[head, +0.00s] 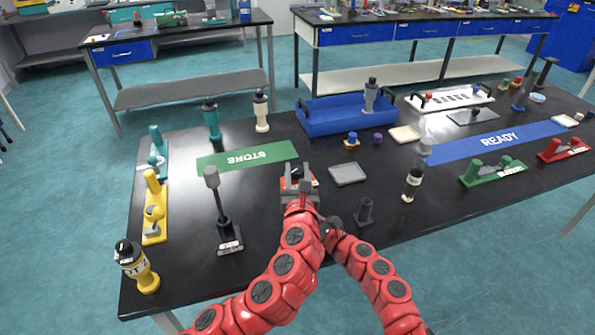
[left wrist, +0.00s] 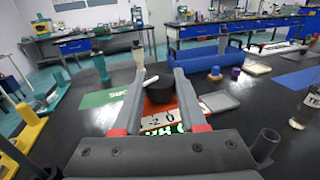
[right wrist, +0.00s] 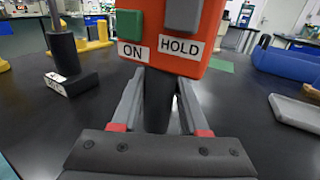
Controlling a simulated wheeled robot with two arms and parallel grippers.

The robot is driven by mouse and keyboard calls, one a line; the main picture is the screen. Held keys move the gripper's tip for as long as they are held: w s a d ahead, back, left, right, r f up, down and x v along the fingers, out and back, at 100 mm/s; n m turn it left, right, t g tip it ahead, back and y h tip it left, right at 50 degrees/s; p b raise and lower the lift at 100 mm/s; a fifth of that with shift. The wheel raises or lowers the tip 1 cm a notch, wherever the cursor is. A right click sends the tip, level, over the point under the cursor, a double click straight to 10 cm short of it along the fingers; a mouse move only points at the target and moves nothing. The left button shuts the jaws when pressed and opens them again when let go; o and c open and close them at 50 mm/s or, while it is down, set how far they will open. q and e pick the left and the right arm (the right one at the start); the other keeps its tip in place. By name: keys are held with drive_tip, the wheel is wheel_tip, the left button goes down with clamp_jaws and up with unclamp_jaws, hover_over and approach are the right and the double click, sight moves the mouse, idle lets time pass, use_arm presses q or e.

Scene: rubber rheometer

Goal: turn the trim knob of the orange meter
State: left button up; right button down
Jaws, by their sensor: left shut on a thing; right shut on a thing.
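The orange meter shows large in the right wrist view (right wrist: 218,35), with a green ON button (right wrist: 129,22) and a grey HOLD button (right wrist: 184,14). My right gripper (right wrist: 160,95) is shut on its dark handle (right wrist: 158,110) and holds it above the table. In the left wrist view, the black trim knob (left wrist: 157,80) is between the fingers of my left gripper (left wrist: 156,74), which is shut on it. Below the knob is a display (left wrist: 160,120) reading about "-2 0", partly covered. In the head view, my left gripper (head: 297,182) hides most of the meter.
Around the grippers on the black table stand a dark post on a base (head: 222,215), a grey tray (head: 348,173), a dark cup (head: 364,211) and a bottle (head: 411,182). A blue crate (head: 335,123) stands behind.

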use_arm(q)
drive_tip(key=shift+d+y, duration=0.1)
drive_tip(key=shift+y, duration=0.2)
clamp_jaws()
drive_tip(key=shift+n+y, duration=0.8)
drive_tip(key=shift+y, duration=0.1)
drive_tip(key=shift+w+r+n+g+y, duration=0.1)
drive_tip(key=shift+n+g+y, duration=0.5)
drive_tip(key=shift+n+y, duration=0.6)
drive_tip(key=shift+n+g+y, duration=0.6)
drive_tip(key=shift+n+y, duration=0.1)
drive_tip(key=shift+y, duration=0.9)
drive_tip(key=shift+n+g+y, duration=0.3)
drive_tip(key=shift+y, duration=0.1)
drive_tip(key=o, duration=1.1)
unclamp_jaws()
